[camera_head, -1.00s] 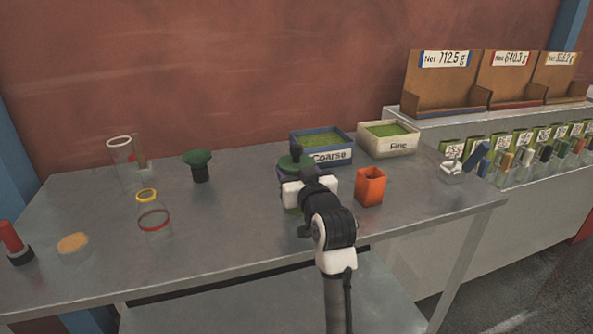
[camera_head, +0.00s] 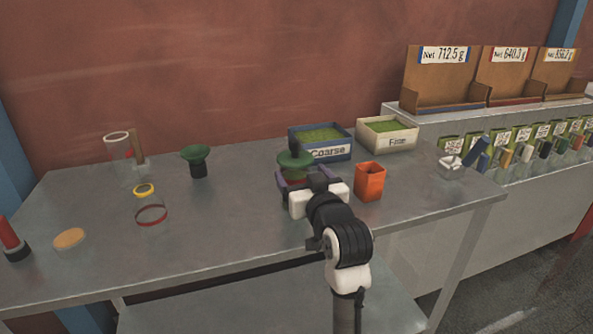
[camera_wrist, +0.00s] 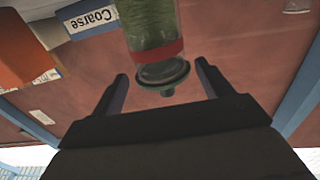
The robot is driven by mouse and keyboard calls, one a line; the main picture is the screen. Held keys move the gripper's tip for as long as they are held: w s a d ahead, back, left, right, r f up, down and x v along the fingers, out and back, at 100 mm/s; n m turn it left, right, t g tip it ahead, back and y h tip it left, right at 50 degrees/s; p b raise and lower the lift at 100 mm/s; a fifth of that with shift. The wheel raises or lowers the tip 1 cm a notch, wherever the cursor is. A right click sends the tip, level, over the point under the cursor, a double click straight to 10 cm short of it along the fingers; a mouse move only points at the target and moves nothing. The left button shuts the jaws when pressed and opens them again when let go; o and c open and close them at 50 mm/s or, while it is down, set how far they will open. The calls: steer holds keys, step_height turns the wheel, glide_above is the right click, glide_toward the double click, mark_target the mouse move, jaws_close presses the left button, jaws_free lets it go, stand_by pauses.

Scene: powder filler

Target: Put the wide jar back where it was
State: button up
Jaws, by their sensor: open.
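A clear jar with green contents, a red band and a dark green knobbed top (camera_wrist: 153,25) stands ahead of my gripper in the wrist view, which looks upside down. Its green top (camera_head: 296,160) shows in the head view; my gripper hides most of its body. I cannot tell for sure whether it is the wide jar. In the wrist view my fingers (camera_wrist: 161,72) are spread on either side of the jar's top, with gaps.
An orange container (camera_head: 370,182) stands close right of my gripper. The Coarse tray (camera_head: 331,153) and Fine tray (camera_head: 398,143) are behind. A green funnel (camera_head: 196,157), a clear yellow-rimmed vessel (camera_head: 150,205) and a white-rimmed cylinder (camera_head: 117,138) stand left. The table's front middle is clear.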

steer(key=v, duration=0.6)
steer(key=shift+s+b, duration=0.35)
steer(key=shift+b, duration=0.05)
